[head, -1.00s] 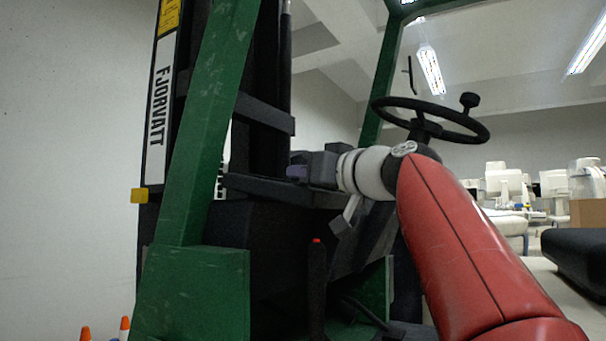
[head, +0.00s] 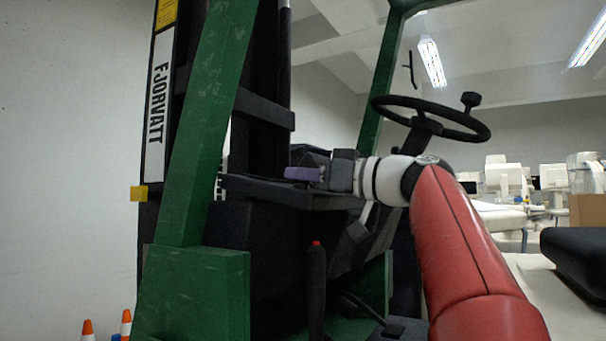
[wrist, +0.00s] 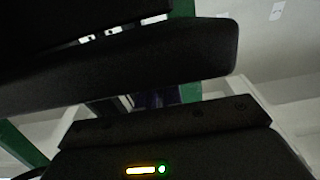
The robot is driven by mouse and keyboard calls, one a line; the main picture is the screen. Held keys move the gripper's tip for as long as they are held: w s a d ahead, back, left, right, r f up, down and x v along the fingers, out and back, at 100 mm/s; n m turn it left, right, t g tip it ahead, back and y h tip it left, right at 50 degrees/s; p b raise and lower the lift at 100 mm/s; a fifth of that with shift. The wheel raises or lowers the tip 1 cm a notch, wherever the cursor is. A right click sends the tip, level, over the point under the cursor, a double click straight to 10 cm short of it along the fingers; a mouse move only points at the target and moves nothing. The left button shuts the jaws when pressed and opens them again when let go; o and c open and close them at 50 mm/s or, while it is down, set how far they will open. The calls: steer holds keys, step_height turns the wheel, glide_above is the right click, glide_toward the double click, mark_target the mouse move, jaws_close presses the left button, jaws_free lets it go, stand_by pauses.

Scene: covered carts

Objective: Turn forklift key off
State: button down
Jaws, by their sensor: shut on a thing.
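The forklift (head: 205,160) has green posts, a dark mast and a black steering wheel (head: 430,117). My gripper (head: 303,174), with purple fingers, reaches in from the right at the dark dashboard (head: 285,195), left of and below the steering wheel. In the wrist view the purple fingers (wrist: 155,99) show only as a dark patch between the gripper body and a black panel edge (wrist: 140,68). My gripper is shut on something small. The forklift key itself cannot be made out; the fingers and dashboard hide it.
A red-tipped black lever (head: 316,285) stands below the dashboard. Orange-and-white cones (head: 126,324) stand at lower left. A black padded seat (head: 578,262) is at the right, with white equipment (head: 505,180) behind. The green posts and steering wheel frame the space around my arm.

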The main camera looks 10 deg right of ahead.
steer(key=shift+f, duration=0.15)
steer(key=c, duration=1.6)
jaws_free()
steer(key=shift+o, duration=0.2)
steer(key=v, duration=0.7)
steer(key=shift+s+d+b, duration=0.3)
steer(key=shift+b, duration=0.05)
